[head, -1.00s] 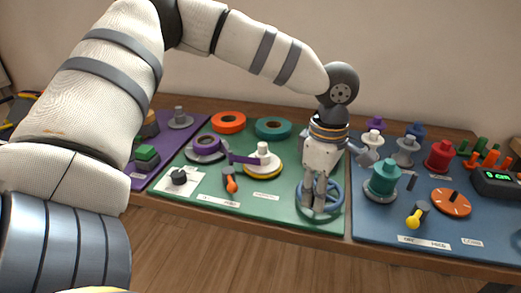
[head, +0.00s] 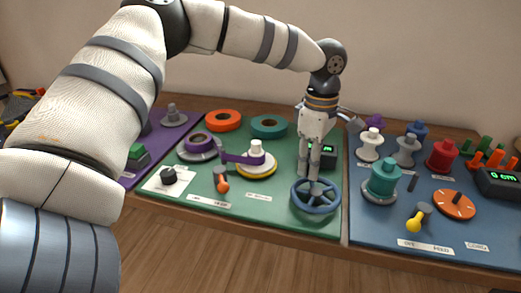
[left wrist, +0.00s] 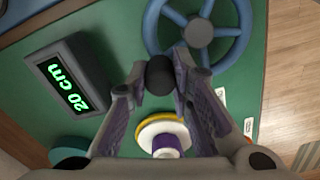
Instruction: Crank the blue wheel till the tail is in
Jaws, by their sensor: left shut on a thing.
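The blue wheel (head: 338,204) lies flat at the right front of the green mat; its rim and grey hub also show in the left wrist view (left wrist: 154,30). My left gripper (head: 314,178) points down at the wheel's far side, shut on the wheel's dark crank knob (left wrist: 160,76). A purple band (head: 236,158) runs from the purple roll (head: 191,141) to the white spool (head: 256,147) on a yellow-edged disc (head: 258,171). I cannot make out the band's loose end. My right gripper is not in view.
A display (left wrist: 70,77) behind the wheel reads 20 cm. An orange-tipped lever (head: 222,186) and a black knob (head: 168,176) stand left of the wheel. Orange (head: 224,120) and teal (head: 269,126) rolls lie behind. The blue mat at right holds several spools and a 0 cm display (head: 499,183).

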